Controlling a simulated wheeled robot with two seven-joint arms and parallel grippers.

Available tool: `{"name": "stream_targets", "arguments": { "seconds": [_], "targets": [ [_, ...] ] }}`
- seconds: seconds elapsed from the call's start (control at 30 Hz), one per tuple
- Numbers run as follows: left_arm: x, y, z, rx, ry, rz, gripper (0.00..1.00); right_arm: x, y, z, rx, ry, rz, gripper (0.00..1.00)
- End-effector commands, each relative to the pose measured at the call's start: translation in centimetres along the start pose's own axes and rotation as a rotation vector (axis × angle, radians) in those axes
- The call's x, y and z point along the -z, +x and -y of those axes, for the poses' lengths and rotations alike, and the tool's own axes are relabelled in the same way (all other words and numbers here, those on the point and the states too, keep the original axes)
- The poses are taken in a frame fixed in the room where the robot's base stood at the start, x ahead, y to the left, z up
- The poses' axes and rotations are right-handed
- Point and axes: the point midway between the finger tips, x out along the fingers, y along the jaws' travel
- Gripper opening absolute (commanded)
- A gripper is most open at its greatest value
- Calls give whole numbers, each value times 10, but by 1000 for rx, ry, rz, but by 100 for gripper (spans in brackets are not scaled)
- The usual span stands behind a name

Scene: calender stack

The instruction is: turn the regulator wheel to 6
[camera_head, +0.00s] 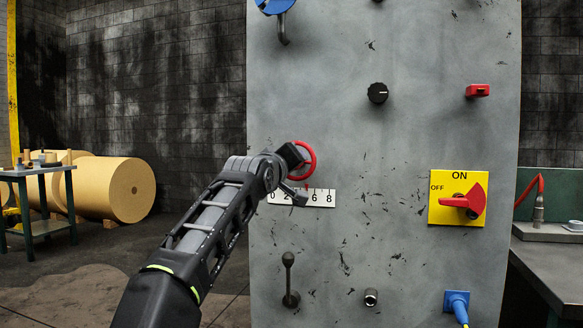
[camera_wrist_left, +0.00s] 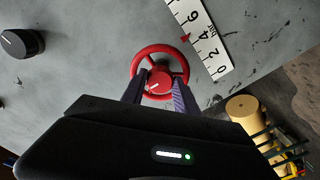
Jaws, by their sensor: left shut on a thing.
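The red regulator wheel (camera_head: 307,158) is on the grey panel, and it also shows in the left wrist view (camera_wrist_left: 158,50). My left gripper (camera_head: 292,160) is shut on the wheel, its two fingers (camera_wrist_left: 159,92) on either side of the hub. A white scale strip (camera_head: 318,198), marked 0 to 8, is just below the wheel; my gripper hides part of it in the head view. In the left wrist view a small red pointer (camera_wrist_left: 185,38) beside the strip (camera_wrist_left: 206,36) appears between 4 and 6, nearer 4. My right gripper is out of view.
The panel (camera_head: 390,150) also carries a black knob (camera_head: 377,93), a red switch (camera_head: 477,90), a yellow ON/OFF plate (camera_head: 440,213) and a lever (camera_head: 289,280) below the strip. Paper rolls (camera_head: 125,190) and a side table (camera_head: 35,175) stand off to the left.

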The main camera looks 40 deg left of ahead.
Motion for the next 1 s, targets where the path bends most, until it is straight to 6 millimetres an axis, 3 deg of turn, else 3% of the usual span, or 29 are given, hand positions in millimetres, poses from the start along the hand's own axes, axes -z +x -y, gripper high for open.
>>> {"name": "stream_targets", "arguments": {
  "seconds": [1.0],
  "targets": [
    [-4,1,0,7,-963,6,0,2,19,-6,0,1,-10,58]
  ]
}}
